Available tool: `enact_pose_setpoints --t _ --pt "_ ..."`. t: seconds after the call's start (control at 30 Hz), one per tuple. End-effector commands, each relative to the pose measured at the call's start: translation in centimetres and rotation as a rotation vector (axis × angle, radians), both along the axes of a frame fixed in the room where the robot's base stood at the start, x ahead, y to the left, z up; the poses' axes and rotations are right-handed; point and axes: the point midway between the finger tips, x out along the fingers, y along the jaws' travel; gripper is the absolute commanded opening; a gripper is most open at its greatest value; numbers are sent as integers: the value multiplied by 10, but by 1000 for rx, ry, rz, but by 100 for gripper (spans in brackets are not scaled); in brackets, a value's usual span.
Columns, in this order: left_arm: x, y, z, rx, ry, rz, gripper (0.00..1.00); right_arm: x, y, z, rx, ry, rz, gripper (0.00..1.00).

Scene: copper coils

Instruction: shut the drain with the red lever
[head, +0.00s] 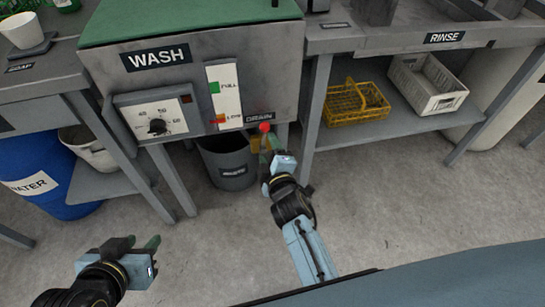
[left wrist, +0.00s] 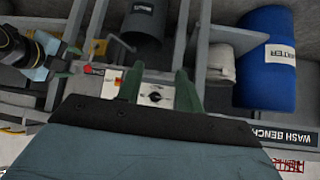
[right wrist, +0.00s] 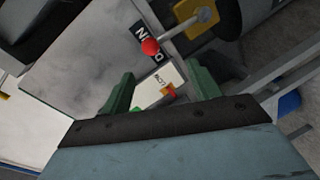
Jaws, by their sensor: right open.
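The red ball of the drain lever (head: 265,127) sits at the lower right of the wash tank (head: 215,55), beside the DRAIN label. In the right wrist view the red ball (right wrist: 150,47) is just beyond my open fingertips, apart from them; a yellow valve part (right wrist: 195,15) with a metal rod is above it. My right gripper (head: 268,147) is open and empty, just below the ball in the head view. My left gripper (head: 143,242) is open and empty, low at the left over the floor; its fingers also show in the left wrist view (left wrist: 158,76).
A grey bucket (head: 228,165) stands under the tank. A dial panel (head: 157,118) and a level gauge (head: 226,95) are on its front. A blue water barrel (head: 45,175) stands at left. A yellow basket (head: 350,105) sits on the right shelf. The front floor is clear.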

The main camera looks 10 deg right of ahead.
Motion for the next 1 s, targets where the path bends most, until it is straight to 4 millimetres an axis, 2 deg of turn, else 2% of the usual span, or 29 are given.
enact_pose_setpoints --t 0.1,0.3,0.7,0.73,0.87,0.97,1.0 --pt "-17 8 -10 28 111 11 36 -14 0 3 0 3 -1 62" --pt "-38 16 -21 57 238 23 36 -29 -1 5 0 2 0 62" --pt "-45 19 -25 66 282 27 36 -34 -1 6 -1 1 0 62" --pt "-45 19 -25 66 282 27 36 -34 -1 6 -1 1 0 60" --pt "-45 19 -25 66 281 27 36 -36 -10 5 16 16 -22 43" --pt "-45 19 -25 66 281 27 36 -45 -34 4 81 67 -92 30" --pt "-45 19 -25 66 281 27 36 -51 -47 4 125 98 -134 25"
